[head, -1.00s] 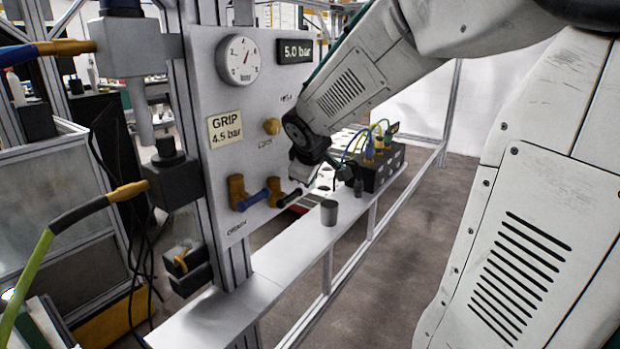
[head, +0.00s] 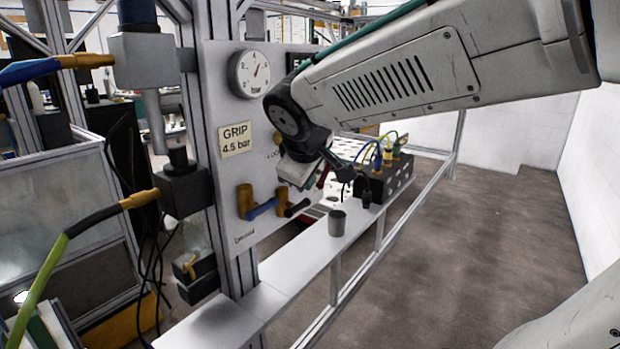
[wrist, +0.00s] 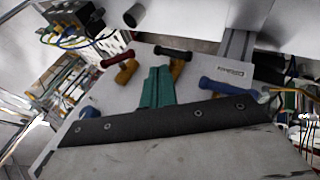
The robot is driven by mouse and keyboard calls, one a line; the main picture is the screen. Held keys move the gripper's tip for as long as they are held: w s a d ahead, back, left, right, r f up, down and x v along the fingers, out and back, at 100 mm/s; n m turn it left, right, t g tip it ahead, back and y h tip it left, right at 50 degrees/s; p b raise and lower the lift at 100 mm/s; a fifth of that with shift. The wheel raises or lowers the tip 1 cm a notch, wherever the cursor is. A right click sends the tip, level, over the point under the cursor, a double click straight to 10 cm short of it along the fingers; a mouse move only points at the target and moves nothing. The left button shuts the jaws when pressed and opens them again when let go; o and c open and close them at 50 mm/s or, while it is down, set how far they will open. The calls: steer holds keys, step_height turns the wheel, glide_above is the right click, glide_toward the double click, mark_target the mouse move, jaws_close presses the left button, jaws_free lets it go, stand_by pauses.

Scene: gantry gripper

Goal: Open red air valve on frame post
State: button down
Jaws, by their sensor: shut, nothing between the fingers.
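The red valve handle (wrist: 116,58) sits on a brass body (wrist: 126,73) on the grey panel in the wrist view. In the head view only a bit of the red handle (head: 323,177) shows beside my gripper. A black-handled valve (wrist: 173,51) and a blue-handled one (wrist: 212,87) are to its right in the wrist view; the head view shows the blue handle (head: 262,208) and black handle (head: 297,208) low on the panel. My gripper's teal fingers (wrist: 157,86) are shut and empty, appearing between the red and black handles. I cannot tell whether they touch anything.
The panel (head: 222,178) carries a gauge (head: 250,74) and a "GRIP 4.5 bar" label (head: 235,139). A grey cup (head: 337,222) and a black connector box (head: 384,180) stand on the ledge (head: 272,288) below. Floor at right is open.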

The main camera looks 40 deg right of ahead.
mark_target(324, 173)
steer(key=w+d+r+m+g+y, duration=0.2)
steer(key=w+d+r+m, duration=0.1)
steer(key=w+d+r, duration=0.4)
steer(key=s+x, duration=0.1)
steer(key=x, duration=1)
steer(key=shift+s+f+g, duration=0.3)
steer(key=shift+s+f, duration=0.05)
steer(key=shift+d, duration=0.1)
steer(key=shift+s, duration=0.1)
